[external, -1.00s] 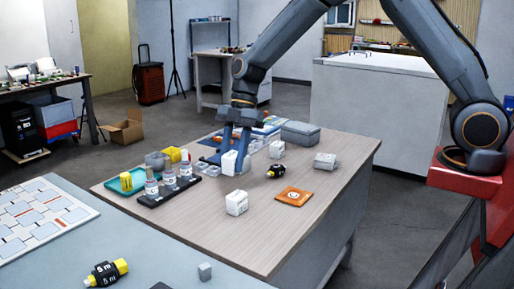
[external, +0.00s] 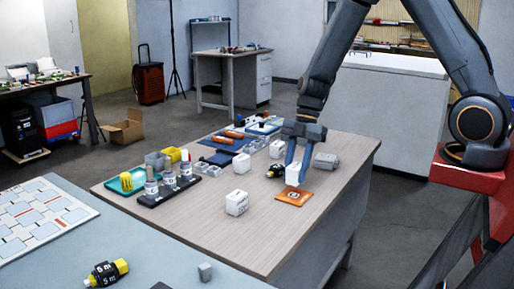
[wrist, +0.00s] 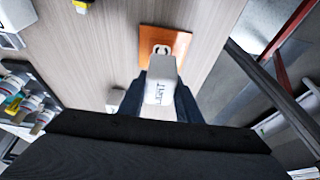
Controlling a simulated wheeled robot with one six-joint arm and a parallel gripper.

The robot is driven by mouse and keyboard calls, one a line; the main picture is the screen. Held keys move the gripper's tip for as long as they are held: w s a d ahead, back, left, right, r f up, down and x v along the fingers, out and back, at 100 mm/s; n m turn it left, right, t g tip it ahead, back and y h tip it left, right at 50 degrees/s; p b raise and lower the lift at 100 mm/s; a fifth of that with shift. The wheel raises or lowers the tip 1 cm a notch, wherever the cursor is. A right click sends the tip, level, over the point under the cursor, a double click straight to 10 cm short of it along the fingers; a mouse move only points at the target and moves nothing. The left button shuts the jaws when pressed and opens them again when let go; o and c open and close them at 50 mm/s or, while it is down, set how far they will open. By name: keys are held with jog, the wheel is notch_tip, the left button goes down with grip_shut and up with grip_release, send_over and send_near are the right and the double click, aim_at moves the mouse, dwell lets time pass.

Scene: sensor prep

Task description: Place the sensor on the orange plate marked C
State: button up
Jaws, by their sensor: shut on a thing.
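My gripper (external: 296,176) is shut on a white block-shaped sensor (external: 293,175), holding it upright at the back edge of the orange plate (external: 291,199). In the wrist view the sensor (wrist: 160,82), with small dark print on its face, sits between my fingers (wrist: 158,100). It covers part of the orange plate (wrist: 179,42), whose pale round mark still shows; the letter is too small to read for certain. I cannot tell whether the sensor touches the plate.
White blocks (external: 236,203) (external: 240,167) stand to the left. A dark rack with bottles (external: 170,190) is farther left. Table in front of the plate is clear.

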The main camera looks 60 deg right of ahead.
aim_at(295, 183)
jog(key=shift+f, duration=2.15)
jog(key=shift+f, duration=0.2)
jog(key=o, duration=1.1)
jog(key=shift+r, duration=0.15)
